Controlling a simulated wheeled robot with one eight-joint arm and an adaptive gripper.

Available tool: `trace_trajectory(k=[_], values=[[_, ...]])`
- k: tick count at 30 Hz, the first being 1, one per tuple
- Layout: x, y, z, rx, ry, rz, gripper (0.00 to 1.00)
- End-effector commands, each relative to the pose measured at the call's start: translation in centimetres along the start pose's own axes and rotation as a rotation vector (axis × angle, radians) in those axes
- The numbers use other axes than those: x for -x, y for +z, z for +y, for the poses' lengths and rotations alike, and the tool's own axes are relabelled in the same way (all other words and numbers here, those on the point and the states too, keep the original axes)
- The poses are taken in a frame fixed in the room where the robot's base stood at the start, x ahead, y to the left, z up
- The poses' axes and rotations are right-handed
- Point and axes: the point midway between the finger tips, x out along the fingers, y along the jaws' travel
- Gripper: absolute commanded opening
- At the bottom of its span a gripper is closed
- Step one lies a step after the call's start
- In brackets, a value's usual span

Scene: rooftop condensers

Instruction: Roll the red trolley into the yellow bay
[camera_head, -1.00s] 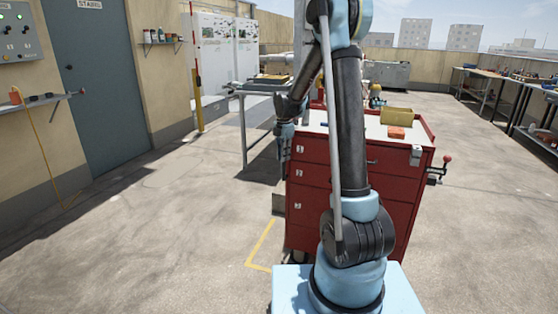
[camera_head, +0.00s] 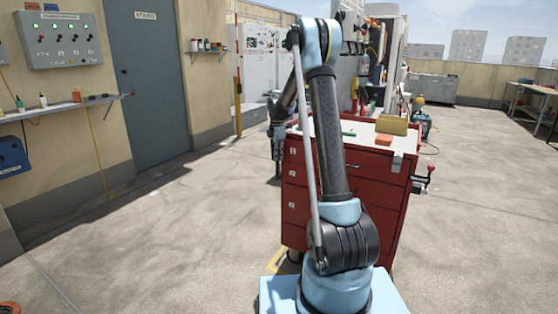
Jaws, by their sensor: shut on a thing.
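The red trolley (camera_head: 384,190) stands upright just in front of me, with numbered drawers and a pale top. My arm hides its middle. My gripper (camera_head: 277,158) is at the trolley's upper left edge, shut on the trolley. The exact part it grips is too small to make out. A short piece of yellow floor line (camera_head: 275,261), seemingly part of the yellow bay's marking, shows at the trolley's lower left. The trolley and my base hide the rest of the bay, so I cannot tell how the trolley sits within it.
A yellow box (camera_head: 392,125) and an orange block (camera_head: 383,139) lie on the trolley top. A vise (camera_head: 424,175) juts from its right side. A wall shelf (camera_head: 62,109) and control panel (camera_head: 63,38) are at left. Open floor lies left and right.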

Motion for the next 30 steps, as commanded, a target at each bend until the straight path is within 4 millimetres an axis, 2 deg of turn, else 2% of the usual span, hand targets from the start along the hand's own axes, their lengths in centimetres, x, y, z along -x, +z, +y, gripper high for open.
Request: trace_trajectory(k=[7,20,21,23,30], values=[[-0.02,0.04,0.91,-0.009,0.0,0.0,0.0],[-0.01,0.07,0.95,-0.011,-0.001,0.002,0.0],[-0.01,0.06,0.94,-0.011,-0.001,0.002,0.15],[-0.01,0.06,0.93,-0.011,-0.001,0.002,0.28],[-0.02,0.05,0.92,-0.011,-0.001,0.003,0.33]])
